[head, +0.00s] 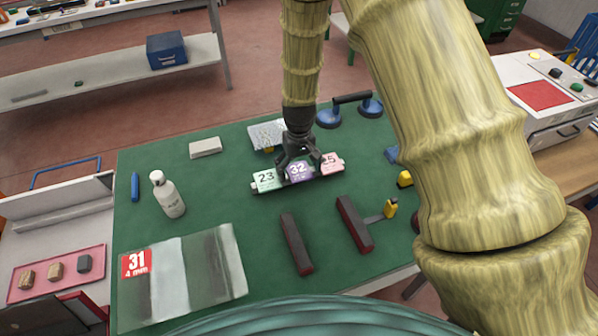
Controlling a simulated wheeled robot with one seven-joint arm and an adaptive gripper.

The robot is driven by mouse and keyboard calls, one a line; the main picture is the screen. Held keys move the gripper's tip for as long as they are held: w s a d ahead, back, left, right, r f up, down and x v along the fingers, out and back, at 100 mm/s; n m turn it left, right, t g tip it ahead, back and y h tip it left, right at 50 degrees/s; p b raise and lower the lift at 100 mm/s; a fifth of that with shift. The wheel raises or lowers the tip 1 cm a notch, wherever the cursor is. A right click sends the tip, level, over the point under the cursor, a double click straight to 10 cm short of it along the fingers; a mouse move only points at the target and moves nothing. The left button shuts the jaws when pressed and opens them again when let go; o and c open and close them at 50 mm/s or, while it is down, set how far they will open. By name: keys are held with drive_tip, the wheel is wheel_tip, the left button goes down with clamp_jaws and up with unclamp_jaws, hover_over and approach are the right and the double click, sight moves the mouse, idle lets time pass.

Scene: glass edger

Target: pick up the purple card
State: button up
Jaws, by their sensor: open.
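The purple card (298,172), marked 32, stands in a dark holder (318,180) on the green table. It sits between a pale green card (266,180) marked 23 and a pink card (332,163). My gripper (297,160) is open, pointing down right at the purple card, with its fingers around or just above the card's top edge. I cannot tell whether the fingers touch it. Part of the purple card's top and part of the pink card's number are hidden by the fingers.
A blue suction lifter (350,108) lies behind the cards.

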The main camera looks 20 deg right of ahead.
drive_tip(key=shift+c, duration=0.3)
drive_tip(key=c, duration=0.8)
drive_tip(key=shift+r, duration=0.15)
